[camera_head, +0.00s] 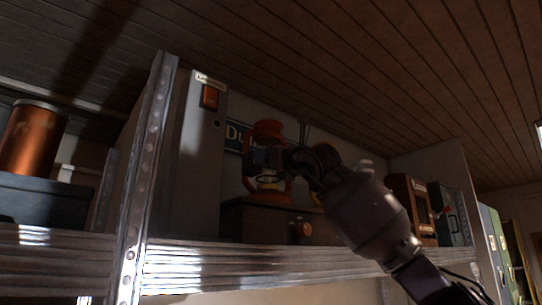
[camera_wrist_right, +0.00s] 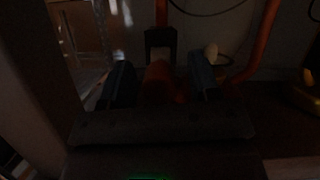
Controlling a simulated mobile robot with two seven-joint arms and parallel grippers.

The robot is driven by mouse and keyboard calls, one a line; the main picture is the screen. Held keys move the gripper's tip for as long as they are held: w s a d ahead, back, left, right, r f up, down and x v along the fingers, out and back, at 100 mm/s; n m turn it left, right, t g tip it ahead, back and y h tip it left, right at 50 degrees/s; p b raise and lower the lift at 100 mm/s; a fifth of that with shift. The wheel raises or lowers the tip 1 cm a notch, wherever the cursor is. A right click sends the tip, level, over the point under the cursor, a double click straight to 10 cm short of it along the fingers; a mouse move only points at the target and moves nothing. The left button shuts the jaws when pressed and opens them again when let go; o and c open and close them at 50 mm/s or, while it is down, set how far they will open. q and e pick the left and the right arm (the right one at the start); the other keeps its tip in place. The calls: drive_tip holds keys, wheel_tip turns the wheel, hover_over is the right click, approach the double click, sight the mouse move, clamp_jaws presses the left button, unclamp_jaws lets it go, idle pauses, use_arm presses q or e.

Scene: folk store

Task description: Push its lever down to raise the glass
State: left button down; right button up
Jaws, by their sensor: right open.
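An orange-red lantern (camera_head: 268,130) stands on a dark wooden box on the metal shelf. My right gripper (camera_head: 262,158) is in front of the lantern's upper middle and hides part of it. In the right wrist view the gripper (camera_wrist_right: 160,83) is open, its two dark fingers apart. An orange-red part (camera_wrist_right: 160,75) of the lantern shows between the fingers, with a small dark piece beyond it. Orange frame tubes (camera_wrist_right: 262,45) rise behind. I cannot tell the lever clearly, nor whether a finger touches anything. My left gripper is in neither view.
A tall grey cabinet (camera_head: 192,165) stands left of the lantern, behind a metal shelf post (camera_head: 146,190). The dark wooden box (camera_head: 250,222) is under the lantern. A brown wooden case (camera_head: 409,205) stands to the right. A copper-coloured canister (camera_head: 30,137) is far left.

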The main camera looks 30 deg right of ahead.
drive_tip(key=c, duration=0.9)
drive_tip(key=shift+s+f+t+b, duration=0.15)
drive_tip(key=shift+t+b, duration=0.15)
drive_tip(key=shift+b, duration=0.5)
drive_tip(key=t+b, duration=0.1)
drive_tip(key=b, duration=0.1)
drive_tip(key=shift+f+b, duration=0.3)
drive_tip(key=shift+b, duration=0.05)
drive_tip(key=f+t+b, duration=0.1)
drive_tip(key=t+b, duration=0.1)
drive_tip(key=b, duration=0.2)
drive_tip(key=shift+w, duration=0.4)
drive_tip(key=shift+t+b, duration=0.3)
drive_tip(key=shift+b, duration=0.3)
drive_tip(key=shift+r, duration=0.1)
